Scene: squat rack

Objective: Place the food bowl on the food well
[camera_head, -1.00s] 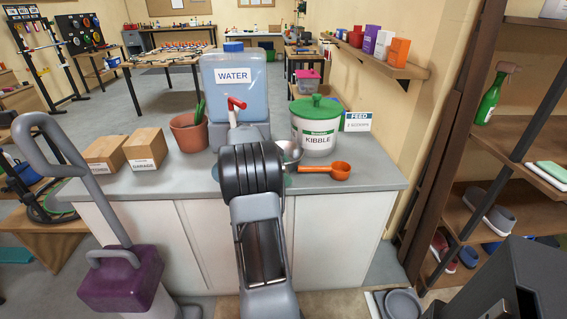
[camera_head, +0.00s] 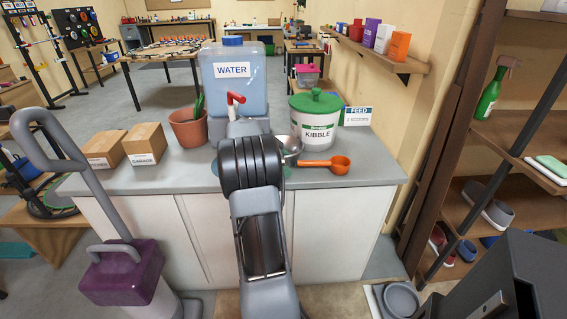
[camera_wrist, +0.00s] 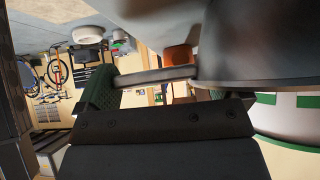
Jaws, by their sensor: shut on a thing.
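The food bowl (camera_head: 292,147) is a shiny metal bowl over the counter, mostly hidden behind my arm in the head view. In the wrist view its grey wall (camera_wrist: 262,35) fills the upper right, and my gripper (camera_wrist: 155,85) is shut on its rim. In the head view my gripper is hidden behind my own wrist. A low pale tray with a round grey recess (camera_head: 400,300) lies on the floor at the lower right, right of the counter; it looks like the food well. It is partly cut off by the frame edge.
The counter (camera_head: 330,178) holds a kibble bin (camera_head: 314,125), an orange scoop (camera_head: 330,164), a water jug (camera_head: 233,75), a plant pot (camera_head: 189,128) and two boxes (camera_head: 145,143). A dark box (camera_head: 510,285) stands right of the tray. A purple-headed machine (camera_head: 122,273) stands at left.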

